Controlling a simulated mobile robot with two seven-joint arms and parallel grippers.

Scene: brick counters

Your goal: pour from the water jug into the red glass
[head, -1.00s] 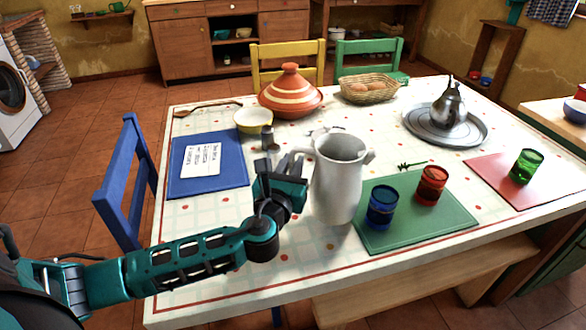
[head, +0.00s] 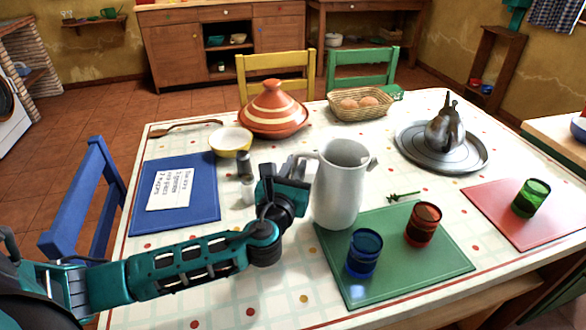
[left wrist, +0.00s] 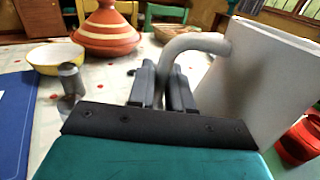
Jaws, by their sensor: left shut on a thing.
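My left gripper (head: 297,168) is shut on the jug's handle, left of the body. In the left wrist view the gripper's fingers (left wrist: 162,88) are on either side of the curved handle (left wrist: 190,42), with the jug's body (left wrist: 255,85) to the right. The red glass (head: 422,224) stands upright on the green mat, right of the jug. My right gripper is not in view.
A blue glass (head: 363,254) stands on the green mat (head: 405,272), close to the jug and the red glass. A green sprig (head: 404,196) lies behind. A pepper mill (head: 245,165) and a small shaker (head: 248,192) stand left of my gripper. A tajine (head: 273,112) is farther back.

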